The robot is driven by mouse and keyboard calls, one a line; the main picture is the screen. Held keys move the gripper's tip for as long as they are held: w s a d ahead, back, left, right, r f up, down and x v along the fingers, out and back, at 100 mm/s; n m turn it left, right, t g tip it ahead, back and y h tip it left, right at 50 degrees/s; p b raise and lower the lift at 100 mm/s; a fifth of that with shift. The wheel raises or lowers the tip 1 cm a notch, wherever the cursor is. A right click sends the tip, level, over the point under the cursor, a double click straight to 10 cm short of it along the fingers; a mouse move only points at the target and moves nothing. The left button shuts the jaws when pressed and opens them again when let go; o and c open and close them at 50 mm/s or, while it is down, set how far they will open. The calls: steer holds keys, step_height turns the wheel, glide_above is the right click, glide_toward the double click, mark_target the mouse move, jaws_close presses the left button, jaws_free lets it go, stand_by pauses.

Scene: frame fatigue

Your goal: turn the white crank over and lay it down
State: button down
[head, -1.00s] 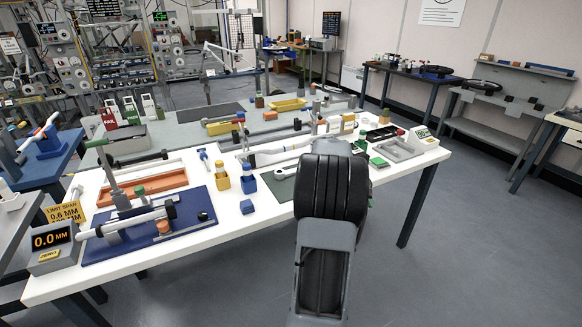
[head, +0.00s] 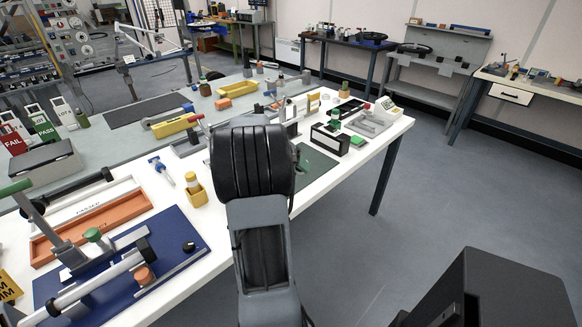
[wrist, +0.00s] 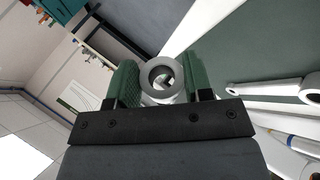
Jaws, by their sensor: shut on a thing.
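My gripper (wrist: 158,85) shows in the wrist view, its two green-padded fingers shut on a white part with a round, ring-like end. This part, seen nearly end-on, appears to be the white crank (wrist: 147,78); the rest of it is hidden or foreshortened. Which side of it faces up, and whether it touches anything below, I cannot tell. In the head view my dark arm covers the gripper and the crank. A dark green mat (head: 316,166) shows on the white bench just right of my arm.
A black box with a pale front (head: 330,140) and a grey tray (head: 372,124) stand right of my arm. Left are a yellow holder (head: 197,196), an orange tray (head: 92,228) and a blue plate (head: 190,256) with a fixture.

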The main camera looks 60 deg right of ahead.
steer(key=shift+b, duration=0.4)
steer(key=shift+f, duration=0.15)
step_height(320, 180, down, 10)
steer(key=b, duration=0.8)
steer(key=shift+r+b, duration=0.2)
steer(key=shift+b, duration=0.2)
steer(key=shift+f+b, duration=0.3)
steer(key=c, duration=0.6)
jaws_free()
steer(key=shift+o, duration=0.7)
steer(key=shift+a, duration=0.1)
